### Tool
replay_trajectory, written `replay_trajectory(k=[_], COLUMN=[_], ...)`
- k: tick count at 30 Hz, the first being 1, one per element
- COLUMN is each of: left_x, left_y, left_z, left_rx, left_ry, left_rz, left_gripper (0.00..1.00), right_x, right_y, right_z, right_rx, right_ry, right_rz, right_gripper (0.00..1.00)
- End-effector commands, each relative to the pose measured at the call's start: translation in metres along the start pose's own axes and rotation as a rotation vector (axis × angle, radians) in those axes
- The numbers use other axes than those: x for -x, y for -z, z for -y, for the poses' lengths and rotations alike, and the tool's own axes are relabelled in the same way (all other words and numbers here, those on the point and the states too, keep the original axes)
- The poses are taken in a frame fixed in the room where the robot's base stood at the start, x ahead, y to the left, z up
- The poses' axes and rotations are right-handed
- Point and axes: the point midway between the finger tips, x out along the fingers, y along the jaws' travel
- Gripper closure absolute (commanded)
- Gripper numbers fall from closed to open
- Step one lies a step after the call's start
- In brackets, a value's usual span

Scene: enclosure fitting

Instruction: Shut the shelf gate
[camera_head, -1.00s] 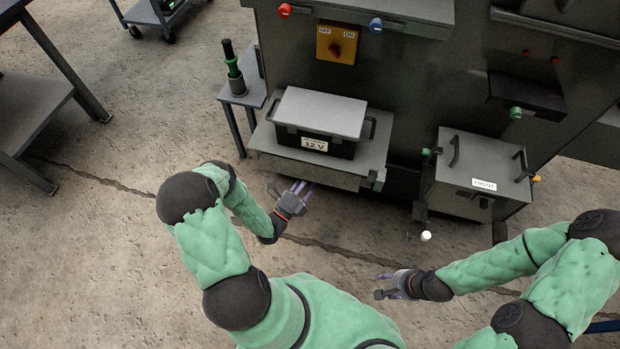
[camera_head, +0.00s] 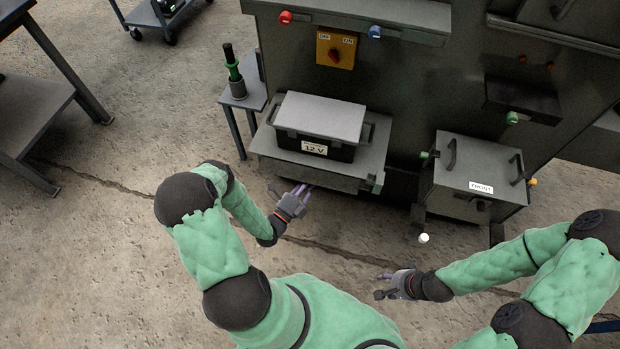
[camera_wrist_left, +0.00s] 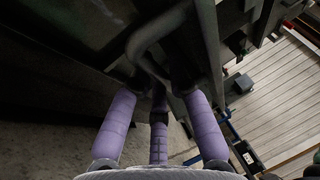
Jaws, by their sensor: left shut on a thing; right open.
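The shelf (camera_head: 262,140) stands low against the dark cabinet and bears a box marked 12 V (camera_head: 320,117). A grey panel along the shelf's front edge (camera_head: 305,178) looks like the gate; how far open it stands I cannot tell. My left gripper (camera_head: 298,191) is at this front edge, its fingertips partly hidden under it. In the left wrist view, its purple fingers (camera_wrist_left: 158,115) are shut around a curved grey handle (camera_wrist_left: 150,45). My right gripper (camera_head: 383,285) is open and empty above the floor, apart from everything.
A box marked FRONT (camera_head: 472,165) with two handles stands at the right, a white round knob (camera_head: 424,239) low before it. A small side table (camera_head: 242,95) with a green-and-black tool is left of the shelf. A workbench (camera_head: 35,100) stands far left. The floor between is clear.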

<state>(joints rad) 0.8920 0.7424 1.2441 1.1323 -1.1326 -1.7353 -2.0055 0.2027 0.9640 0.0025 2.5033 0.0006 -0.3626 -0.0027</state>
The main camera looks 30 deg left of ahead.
Motion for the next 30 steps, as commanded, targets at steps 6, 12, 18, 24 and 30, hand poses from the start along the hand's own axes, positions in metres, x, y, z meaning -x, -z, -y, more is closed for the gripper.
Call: replay_trajectory(k=[6,12,18,24,30], left_x=[0.005,0.009,0.012,0.013,0.012], left_y=[0.002,0.004,0.005,0.006,0.005], left_z=[0.016,0.025,0.035,0.045,0.054], left_rx=[0.066,0.138,0.208,0.28,0.35], left_ry=[-0.158,-0.328,-0.5,-0.673,-0.848], left_rz=[0.001,0.002,0.0,-0.001,-0.002], left_gripper=[1.0,1.0,1.0,1.0,1.0], right_x=[0.038,0.071,0.102,0.13,0.153], right_y=[-0.001,-0.003,-0.004,-0.005,-0.006], right_z=[0.014,0.025,0.036,0.046,0.054], right_rx=[0.0,0.0,0.0,0.0,0.0], right_ry=[0.0,0.0,0.0,0.0,0.0], right_rz=[0.0,0.0,0.0,0.0,0.0], right_gripper=[0.56,0.56,0.56,0.56,0.56])
